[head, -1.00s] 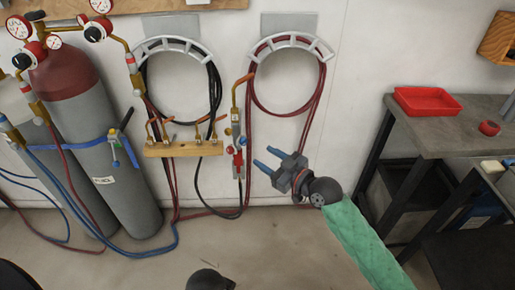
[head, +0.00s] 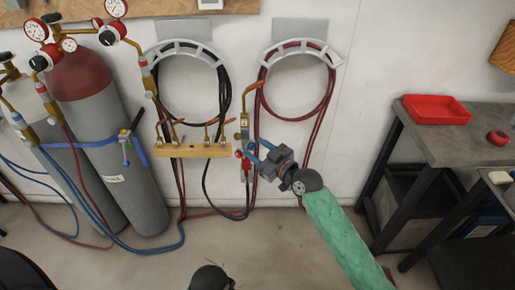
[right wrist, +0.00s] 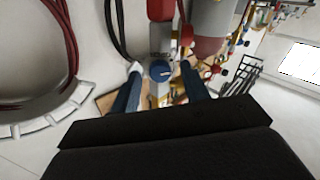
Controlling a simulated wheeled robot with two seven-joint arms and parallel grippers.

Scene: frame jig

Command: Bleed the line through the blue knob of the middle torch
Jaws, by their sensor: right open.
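A brass torch (head: 244,124) with a copper-coloured tip hangs upright on the wall, right of the wooden rack (head: 190,150). A red knob (head: 239,154) shows low on its left side. My right gripper (head: 256,149) is open just right of the torch's lower end, fingers pointing at it. In the right wrist view, a round blue knob (right wrist: 160,70) with a pale mark faces the camera between the two blue fingers (right wrist: 161,86). I cannot tell whether the fingers touch it. In the head view the gripper hides this knob. My left gripper is not in view.
Grey gas cylinders (head: 120,170) with gauges stand at left. A black hose coil (head: 224,90) and a red hose coil (head: 327,100) hang on the wall. At right, a grey workbench (head: 460,145) holds a red tray (head: 435,109). The floor in front is mostly clear.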

